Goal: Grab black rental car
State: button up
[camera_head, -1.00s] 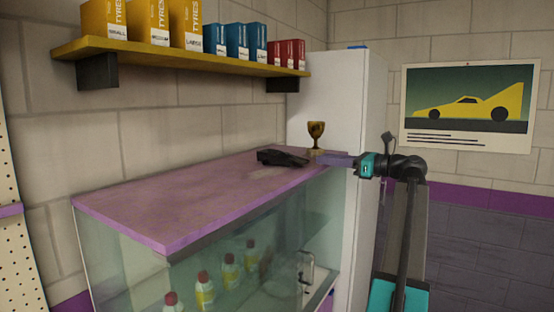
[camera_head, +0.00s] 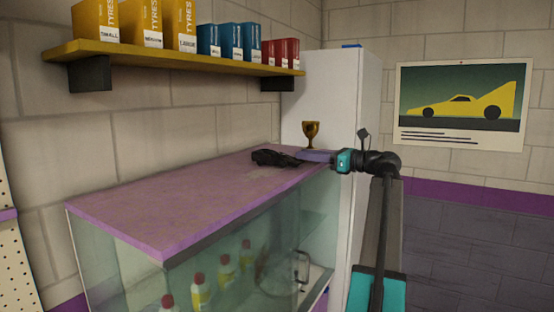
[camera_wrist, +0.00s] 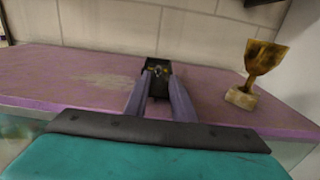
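The black car (camera_head: 272,158) sits on the purple top of the glass counter (camera_head: 150,214), near its far right end. In the wrist view the car (camera_wrist: 157,70) lies straight ahead, with its near end between the fingertips. My gripper (camera_head: 302,156) reaches in from the right at the car's right end. In the wrist view its two purple fingers (camera_wrist: 158,92) are apart, one on each side of the car's near end. I cannot tell whether they touch it.
A gold trophy (camera_head: 310,132) stands close behind my gripper, to the right of the car in the wrist view (camera_wrist: 260,68). A yellow shelf (camera_head: 180,60) with boxes hangs above. A white cabinet (camera_head: 330,95) stands at the counter's far end. The counter's near part is bare.

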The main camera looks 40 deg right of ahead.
aim_at(285, 153)
jog(key=shift+p+x, duration=0.3)
jog(key=shift+x, duration=1.3)
jog(key=shift+w+a+p, duration=0.25)
jog(key=shift+w+p, duration=0.25)
jog(key=shift+w, duration=0.15)
jog(key=shift+p+x, duration=0.8)
jog(key=shift+x, duration=1.1)
jog(key=shift+f, duration=0.1)
jog(key=shift+c, duration=0.3)
grip_shut()
